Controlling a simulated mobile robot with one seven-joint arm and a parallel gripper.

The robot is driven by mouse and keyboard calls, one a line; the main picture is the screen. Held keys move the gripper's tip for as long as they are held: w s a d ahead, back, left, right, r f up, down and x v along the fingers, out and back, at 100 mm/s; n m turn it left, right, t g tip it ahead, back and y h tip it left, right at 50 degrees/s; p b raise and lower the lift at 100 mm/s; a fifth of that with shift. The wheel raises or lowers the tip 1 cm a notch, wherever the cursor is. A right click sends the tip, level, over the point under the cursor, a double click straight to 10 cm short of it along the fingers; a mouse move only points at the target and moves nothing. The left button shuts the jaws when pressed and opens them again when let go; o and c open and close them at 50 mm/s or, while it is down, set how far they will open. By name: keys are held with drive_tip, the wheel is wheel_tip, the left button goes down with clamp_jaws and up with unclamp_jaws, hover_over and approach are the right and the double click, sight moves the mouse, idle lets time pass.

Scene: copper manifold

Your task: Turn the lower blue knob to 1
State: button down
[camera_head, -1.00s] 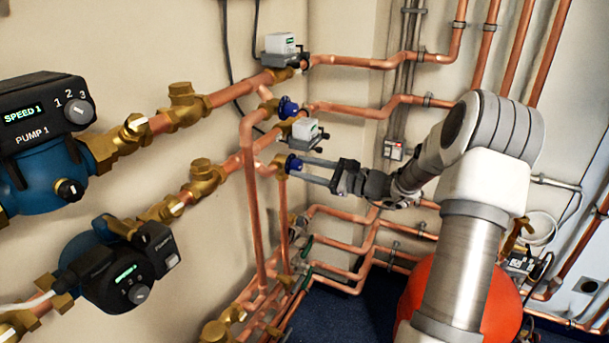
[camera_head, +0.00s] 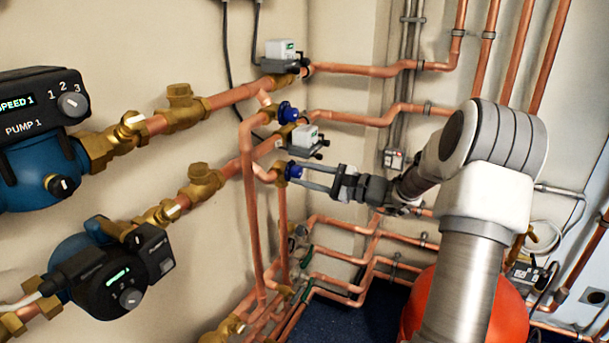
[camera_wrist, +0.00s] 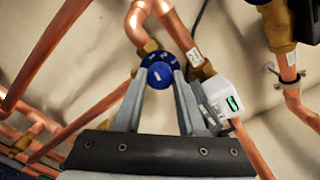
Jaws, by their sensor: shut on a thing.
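The lower blue knob (camera_head: 293,170) sits on a brass valve on the copper pipework, below the upper blue knob (camera_head: 288,112). My gripper (camera_head: 299,172) reaches it from the right, with its two fingers at the knob. In the wrist view, the fingertips of my gripper (camera_wrist: 160,84) are shut on either side of the round blue knob (camera_wrist: 160,75). A short white mark shows on the knob's face.
A grey-white actuator box (camera_head: 305,138) is close above the lower knob and shows beside the fingers in the wrist view (camera_wrist: 222,96). Copper pipes run around the valve. Two pumps, the upper (camera_head: 40,150) and the lower (camera_head: 110,270), are at the left.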

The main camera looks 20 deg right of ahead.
drive_tip(key=c, duration=0.5)
unclamp_jaws()
drive_tip(key=p+v, duration=0.3)
drive_tip(key=v, duration=1.4)
drive_tip(key=shift+s, duration=0.25)
drive_tip(key=shift+d, duration=0.15)
